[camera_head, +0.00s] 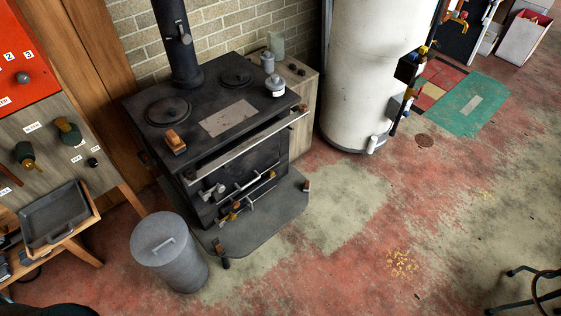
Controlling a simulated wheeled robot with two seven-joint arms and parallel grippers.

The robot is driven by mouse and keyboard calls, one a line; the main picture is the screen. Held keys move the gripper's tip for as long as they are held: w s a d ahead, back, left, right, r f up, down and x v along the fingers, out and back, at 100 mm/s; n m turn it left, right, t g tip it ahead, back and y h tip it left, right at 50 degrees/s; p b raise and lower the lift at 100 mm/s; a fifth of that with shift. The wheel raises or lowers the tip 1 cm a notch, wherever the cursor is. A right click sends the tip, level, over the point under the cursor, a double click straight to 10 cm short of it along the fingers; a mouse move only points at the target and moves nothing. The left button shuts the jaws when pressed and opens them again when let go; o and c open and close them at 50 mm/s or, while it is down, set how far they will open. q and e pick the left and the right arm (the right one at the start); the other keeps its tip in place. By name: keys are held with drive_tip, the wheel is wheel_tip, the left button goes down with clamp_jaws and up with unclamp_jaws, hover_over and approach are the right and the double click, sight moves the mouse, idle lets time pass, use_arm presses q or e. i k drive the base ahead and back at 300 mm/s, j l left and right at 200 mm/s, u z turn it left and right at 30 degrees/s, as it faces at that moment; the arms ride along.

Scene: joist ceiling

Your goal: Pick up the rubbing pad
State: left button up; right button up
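A small orange-brown block (175,141), which may be the rubbing pad, sits on the front left corner of the black stove's top (215,147). It is too small to make out for certain. A flat pale plate (228,117) lies on the stove top to its right. Neither of my grippers is in view.
A grey lidded bin (168,255) stands in front of the stove at left, near a bench with a dark tray (54,215). A white tank (372,75) stands right of the stove. A grey bottle (276,87) sits on the stove's right side. The floor at centre right is open.

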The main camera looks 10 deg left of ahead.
sight(307, 183)
drive_tip(key=i+l+u, duration=0.2)
drive_tip(key=l, duration=0.25)
drive_tip(key=i+l+u, duration=0.15)
drive_tip(key=l, duration=0.35)
drive_tip(key=i+l+u, duration=0.2)
drive_tip(key=l, duration=0.35)
drive_tip(key=i+l+u, duration=0.2)
drive_tip(key=l, duration=0.35)
drive_tip(key=i+l+u, duration=0.2)
drive_tip(key=l, duration=0.35)
drive_tip(key=l+u, duration=0.15)
drive_tip(key=l, duration=0.45)
